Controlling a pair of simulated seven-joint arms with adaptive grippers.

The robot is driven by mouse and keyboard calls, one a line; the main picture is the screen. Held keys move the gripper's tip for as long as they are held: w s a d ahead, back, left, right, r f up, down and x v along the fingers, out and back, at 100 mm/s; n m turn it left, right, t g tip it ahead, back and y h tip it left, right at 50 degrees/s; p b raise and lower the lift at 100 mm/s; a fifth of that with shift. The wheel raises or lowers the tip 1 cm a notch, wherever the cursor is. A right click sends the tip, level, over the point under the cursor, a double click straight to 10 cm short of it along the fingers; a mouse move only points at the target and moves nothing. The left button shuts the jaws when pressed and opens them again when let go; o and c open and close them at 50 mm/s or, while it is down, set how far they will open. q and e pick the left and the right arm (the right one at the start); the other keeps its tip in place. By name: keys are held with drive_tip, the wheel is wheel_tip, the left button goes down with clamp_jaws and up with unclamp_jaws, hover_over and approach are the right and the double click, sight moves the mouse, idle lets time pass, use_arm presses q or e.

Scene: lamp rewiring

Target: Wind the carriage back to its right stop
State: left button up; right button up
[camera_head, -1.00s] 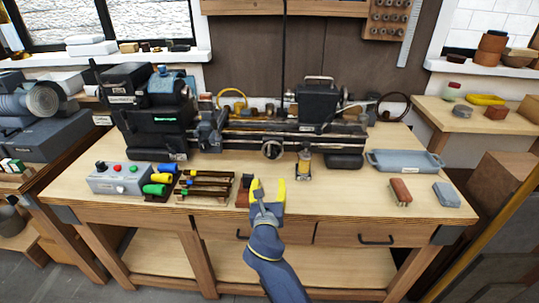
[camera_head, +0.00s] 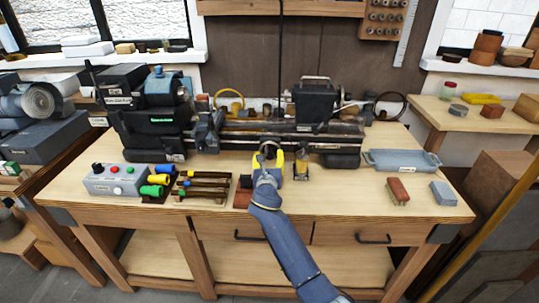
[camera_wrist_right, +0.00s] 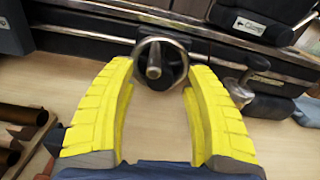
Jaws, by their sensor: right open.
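A dark lathe (camera_head: 240,135) stands along the back of the workbench. A round handwheel (camera_head: 268,149) with a metal rim sits on the lathe's front, below the bed; it also shows in the right wrist view (camera_wrist_right: 175,52) with a knob facing me. My right gripper (camera_head: 268,160) has yellow fingers and is open. In the right wrist view its fingertips (camera_wrist_right: 162,72) spread to either side of the handwheel, with nothing gripped. Whether they touch the rim I cannot tell. The carriage's exact outline is hard to make out. My left gripper is not in view.
A grey control box (camera_head: 117,180), coloured handles and a rack of tools (camera_head: 203,187) lie left of my right arm. A small brass-coloured item (camera_head: 302,160) stands close right of the handwheel. A blue-grey tray (camera_head: 403,167) and a brush (camera_head: 397,190) lie right.

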drive_tip(key=shift+w, duration=1.2)
drive_tip(key=shift+c, duration=0.2)
clamp_jaws()
